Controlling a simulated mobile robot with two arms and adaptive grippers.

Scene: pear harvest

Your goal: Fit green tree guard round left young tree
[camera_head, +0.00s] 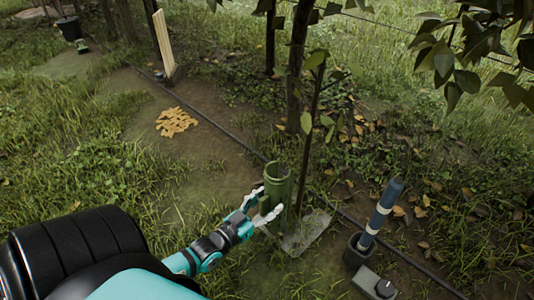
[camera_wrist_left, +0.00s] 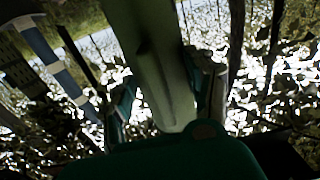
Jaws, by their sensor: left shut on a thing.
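The green tree guard (camera_head: 278,186) is an upright, open-topped tube low over the ground. My left gripper (camera_head: 267,203) is shut on it from the left, with one finger on each side. In the left wrist view the guard (camera_wrist_left: 158,70) fills the middle between the fingers. The young tree (camera_head: 308,135), a thin dark stem with a few leaves, stands just right of the guard. The stem appears outside the tube, beside it; any contact low down is unclear. A flat grey-green patch (camera_head: 308,233) lies at the stem's base. My right gripper is out of view.
A blue-and-white striped rod (camera_head: 381,212) stands in a dark holder at right, beside a grey box (camera_head: 374,285) with a black knob. A dark hose (camera_head: 212,122) crosses the ground. A thicker trunk (camera_head: 296,70) stands behind. Wood chips (camera_head: 176,122) lie at left on open ground.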

